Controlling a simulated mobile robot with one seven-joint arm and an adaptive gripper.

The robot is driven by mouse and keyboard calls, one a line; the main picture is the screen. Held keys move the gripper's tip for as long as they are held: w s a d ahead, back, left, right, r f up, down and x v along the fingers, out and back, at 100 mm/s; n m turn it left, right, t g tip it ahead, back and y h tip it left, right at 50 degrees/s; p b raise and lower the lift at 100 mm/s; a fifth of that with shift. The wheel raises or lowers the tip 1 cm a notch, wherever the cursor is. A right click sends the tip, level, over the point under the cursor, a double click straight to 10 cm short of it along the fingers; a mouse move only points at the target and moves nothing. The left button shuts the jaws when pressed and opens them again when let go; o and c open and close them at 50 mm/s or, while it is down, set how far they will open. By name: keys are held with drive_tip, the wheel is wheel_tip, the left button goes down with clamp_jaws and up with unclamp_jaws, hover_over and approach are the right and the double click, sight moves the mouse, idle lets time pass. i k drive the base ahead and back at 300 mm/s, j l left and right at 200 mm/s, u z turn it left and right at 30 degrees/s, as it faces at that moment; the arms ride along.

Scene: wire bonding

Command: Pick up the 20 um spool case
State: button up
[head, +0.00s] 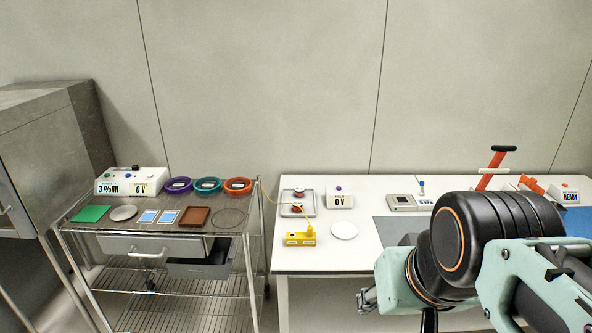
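No label reading 20 um is legible in the head view, so I cannot tell which thing is the 20 um spool case. Three round open holders stand in a row on the cart top: a purple one (178,185), a teal one (208,186) and an orange-red one (238,186). Each has a small labelled item in it, too small to read. My arm fills the lower right, in front of the white table. Only a small part of what may be my gripper (366,300) shows at its lower left; its fingers are not clear. It is well apart from the cart.
The wire cart (256,235) also holds a meter box (131,182), a green mat (91,214), a brown tray (194,217) and a partly open drawer (199,268). The white table (345,265) bears a grey tray (297,211), a yellow block (300,239) and a white disc (344,230). A steel cabinet (45,150) stands left.

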sight(295, 210)
drive_tip(key=i+j, duration=0.2)
drive_tip(key=i, duration=0.2)
drive_tip(key=i+j, duration=0.25)
drive_tip(key=i, duration=0.15)
drive_tip(key=i+j, duration=0.2)
drive_tip(key=i, duration=0.2)
drive_tip(key=k, duration=0.2)
drive_tip(key=i+l+u, duration=0.1)
drive_tip(key=i+l, duration=0.15)
drive_tip(key=l, duration=0.15)
drive_tip(key=i+l+u, duration=0.15)
drive_tip(key=l, duration=0.25)
drive_tip(key=i+l+u, duration=0.1)
drive_tip(key=i+l, duration=0.25)
drive_tip(key=k+u, duration=0.25)
drive_tip(key=u, duration=0.25)
